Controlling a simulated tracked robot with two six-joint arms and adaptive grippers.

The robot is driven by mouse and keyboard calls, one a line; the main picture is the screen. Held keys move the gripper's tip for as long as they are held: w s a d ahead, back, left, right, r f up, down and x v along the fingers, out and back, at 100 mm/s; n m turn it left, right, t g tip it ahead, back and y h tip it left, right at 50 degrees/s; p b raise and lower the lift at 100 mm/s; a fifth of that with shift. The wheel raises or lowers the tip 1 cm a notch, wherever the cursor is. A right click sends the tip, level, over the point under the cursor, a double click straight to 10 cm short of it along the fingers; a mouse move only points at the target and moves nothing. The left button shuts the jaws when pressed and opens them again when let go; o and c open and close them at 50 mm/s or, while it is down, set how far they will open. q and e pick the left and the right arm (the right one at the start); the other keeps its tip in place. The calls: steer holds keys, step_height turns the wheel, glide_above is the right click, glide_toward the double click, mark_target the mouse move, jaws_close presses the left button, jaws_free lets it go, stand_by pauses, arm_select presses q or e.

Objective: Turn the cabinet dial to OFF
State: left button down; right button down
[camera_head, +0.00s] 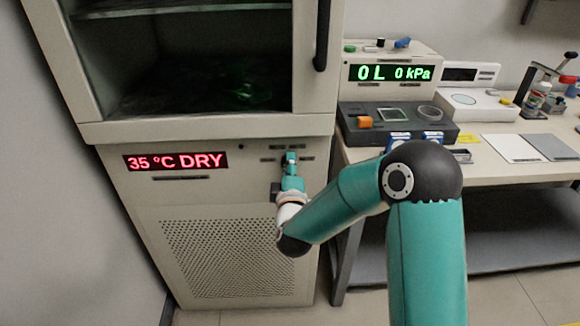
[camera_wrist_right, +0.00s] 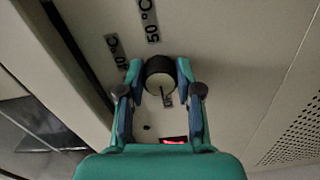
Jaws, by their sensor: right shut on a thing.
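The cabinet (camera_head: 240,185) stands at the left, with a red lit display (camera_head: 176,162) reading "35 °C DRY". Its dial (camera_wrist_right: 159,70) is a round dark knob with a pale face, seen in the right wrist view. My right gripper (camera_head: 290,158) is at the cabinet's front panel, and it also shows in the right wrist view (camera_wrist_right: 159,80). Its two fingers are shut on the dial, one on each side. In the head view the gripper hides the dial. My left gripper is not in view.
A glass-fronted chamber with a dark vertical handle (camera_head: 322,35) is above the panel. A bench (camera_head: 490,170) at the right holds a pressure display unit (camera_head: 390,72), a dark box (camera_head: 395,122) and other instruments. A perforated grille (camera_head: 235,257) lies below the panel.

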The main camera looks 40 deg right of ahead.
steer(key=shift+a+f, duration=0.15)
steer(key=c, duration=0.8)
jaws_free()
steer(key=shift+w, duration=0.1)
steer(key=shift+o, duration=0.2)
steer(key=v, duration=0.7)
steer(key=shift+s, duration=0.3)
